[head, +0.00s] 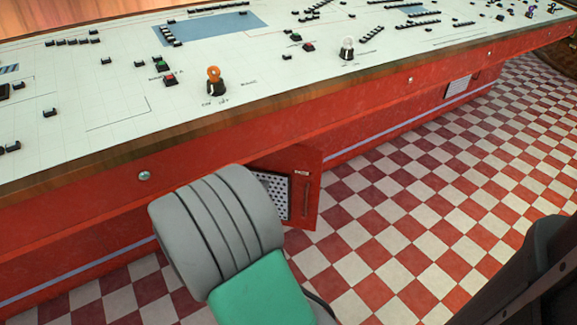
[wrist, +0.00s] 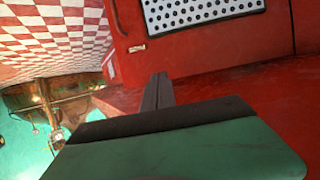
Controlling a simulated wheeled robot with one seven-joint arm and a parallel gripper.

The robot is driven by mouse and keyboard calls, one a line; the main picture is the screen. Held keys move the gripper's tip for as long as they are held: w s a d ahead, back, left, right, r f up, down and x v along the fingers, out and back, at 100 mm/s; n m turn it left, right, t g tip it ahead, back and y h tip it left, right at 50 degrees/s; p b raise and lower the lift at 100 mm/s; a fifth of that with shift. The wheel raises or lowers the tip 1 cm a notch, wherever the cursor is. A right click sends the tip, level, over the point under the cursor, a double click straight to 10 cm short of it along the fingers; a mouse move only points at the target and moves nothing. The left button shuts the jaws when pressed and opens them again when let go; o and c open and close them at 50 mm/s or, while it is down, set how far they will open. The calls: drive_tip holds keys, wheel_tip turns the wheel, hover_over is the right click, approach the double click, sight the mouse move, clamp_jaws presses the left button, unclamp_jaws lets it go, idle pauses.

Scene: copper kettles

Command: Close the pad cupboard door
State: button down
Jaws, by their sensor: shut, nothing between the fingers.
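The pad cupboard door (head: 313,180) is a red panel with a white perforated inset, standing swung out from the red console front in the head view. A small label and a thin vertical bar show on its face. In the wrist view the door (wrist: 200,55) fills the upper right, with its perforated inset (wrist: 200,10) at the top. My gripper (wrist: 158,88) shows there as dark fingers, shut and empty, close to the red surface below the inset. Contact cannot be told. In the head view my grey and green arm hides the gripper and part of the door.
The long red console has a white control top (head: 120,110) with a wooden edge, an orange-topped knob (head: 214,78) and many small switches. The red and white checkered floor (head: 420,200) is clear to the right of the door. A dark object (head: 545,270) stands at the lower right.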

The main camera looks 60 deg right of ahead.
drive_tip(key=s+d+t+h+b, duration=0.1)
drive_tip(key=s+d+h, duration=0.2)
drive_tip(key=d, duration=0.1)
approach(294, 148)
drive_tip(key=shift+h, duration=0.4)
drive_tip(key=x, duration=0.7)
drive_tip(key=shift+f+b, duration=0.3)
drive_tip(key=shift+f, duration=0.05)
